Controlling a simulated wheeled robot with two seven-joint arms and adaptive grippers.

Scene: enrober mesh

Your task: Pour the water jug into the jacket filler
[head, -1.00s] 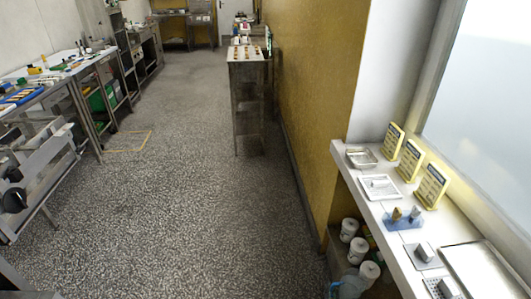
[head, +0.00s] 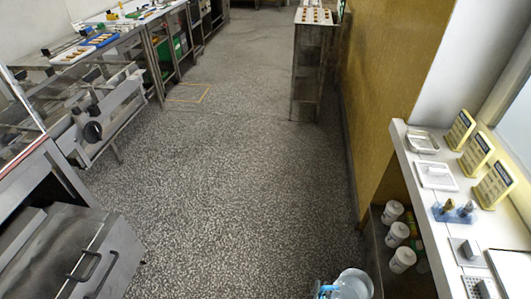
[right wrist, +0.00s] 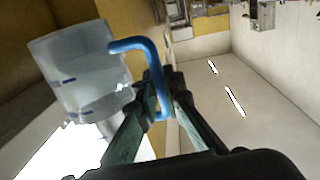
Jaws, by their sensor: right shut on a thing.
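The water jug (head: 352,285) is a clear, pale container at the bottom edge of the head view, partly cut off. In the right wrist view the jug (right wrist: 80,75) is tilted, with blue marks on its wall and a blue handle (right wrist: 150,52). My right gripper (right wrist: 158,97) is shut on that handle. My left gripper is not in view. I cannot tell which thing is the jacket filler.
A steel machine with a black handle (head: 88,265) stands at lower left, with a long bench (head: 150,22) beyond. A white shelf (head: 425,215) runs along the right, with white tubs (head: 398,235) beneath. A steel stand (head: 308,75) is at the back. The speckled floor between is clear.

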